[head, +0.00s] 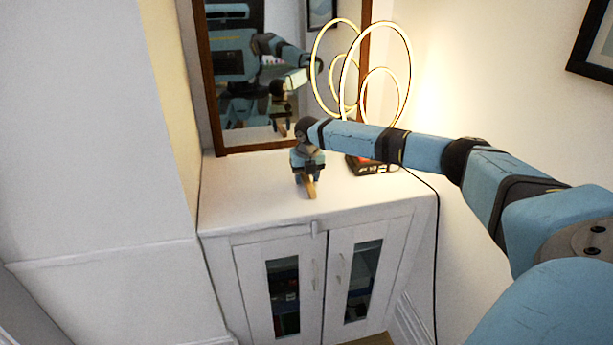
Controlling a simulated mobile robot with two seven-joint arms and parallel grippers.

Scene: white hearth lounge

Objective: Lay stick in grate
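My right gripper (308,173) is above the white cabinet top, at the end of the arm that reaches in from the right. It points downward and appears shut on a short tan wooden stick (311,188). Only part of the stick shows below the fingers, close to the cabinet top. I cannot tell whether it touches the surface. The grate is not in view. My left gripper is not in view.
The white cabinet (245,205) has two glass-panelled doors. A brown-framed mirror (240,135) stands at its back, reflecting me. A lit ring lamp (409,75) on a dark base stands behind my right arm, its cord hanging down. A white wall block (100,130) bounds the left.

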